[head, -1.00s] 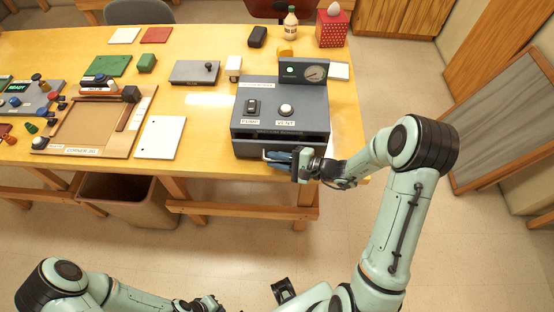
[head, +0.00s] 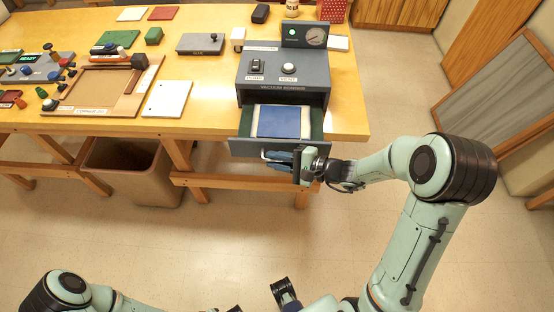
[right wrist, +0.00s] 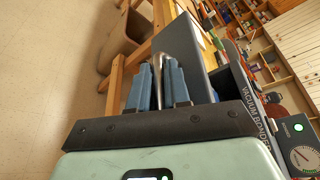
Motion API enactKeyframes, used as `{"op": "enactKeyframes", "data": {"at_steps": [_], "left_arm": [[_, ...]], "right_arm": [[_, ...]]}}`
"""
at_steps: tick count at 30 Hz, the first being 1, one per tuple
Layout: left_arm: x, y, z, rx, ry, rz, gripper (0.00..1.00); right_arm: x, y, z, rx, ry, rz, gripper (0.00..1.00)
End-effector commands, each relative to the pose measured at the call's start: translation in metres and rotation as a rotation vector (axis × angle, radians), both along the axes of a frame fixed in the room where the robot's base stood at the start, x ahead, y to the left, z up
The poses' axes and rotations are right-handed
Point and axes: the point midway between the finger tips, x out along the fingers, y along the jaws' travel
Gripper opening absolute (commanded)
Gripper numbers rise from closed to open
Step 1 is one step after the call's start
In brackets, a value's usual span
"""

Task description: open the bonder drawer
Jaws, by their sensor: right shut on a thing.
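The vacuum bonder (head: 284,75) is a dark grey box on the right end of the table. Its drawer (head: 278,146) is out toward me, and a blue and white flat piece (head: 279,121) lies inside on a green floor. My right gripper (head: 281,157) is at the drawer front, shut on the metal handle. In the right wrist view the blue fingers (right wrist: 158,88) close around the bar handle (right wrist: 161,62). My left gripper (head: 222,309) is at the bottom edge, mostly cut off, so its jaws cannot be made out.
A bin (head: 125,170) stands under the table. The floor in front is clear.

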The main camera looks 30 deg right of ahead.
Motion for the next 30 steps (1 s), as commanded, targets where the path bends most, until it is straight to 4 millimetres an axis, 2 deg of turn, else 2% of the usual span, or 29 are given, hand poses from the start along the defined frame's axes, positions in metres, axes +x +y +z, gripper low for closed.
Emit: {"op": "enactKeyframes", "data": {"at_steps": [16,17,18,26,30], "left_arm": [[-0.0005,-0.0001,-0.0023,0.0,0.0,0.0,0.0],[-0.0005,-0.0001,-0.0023,0.0,0.0,0.0,0.0],[-0.0005,-0.0001,-0.0023,0.0,0.0,0.0,0.0],[-0.0005,-0.0001,-0.0025,0.0,0.0,0.0,0.0],[-0.0008,0.0,-0.0031,0.0,0.001,0.0,0.0]], "right_arm": [[0.0,-0.0002,0.001,0.0,-0.002,-0.001,0.0],[0.0,-0.0003,0.001,0.0,-0.002,-0.001,0.2],[0.0,-0.0003,0.001,0.0,-0.002,-0.001,0.23],[-0.0003,-0.0006,0.0009,0.0,-0.002,-0.001,0.23],[-0.0072,-0.0071,0.0031,-0.002,-0.003,-0.003,0.23]]}}
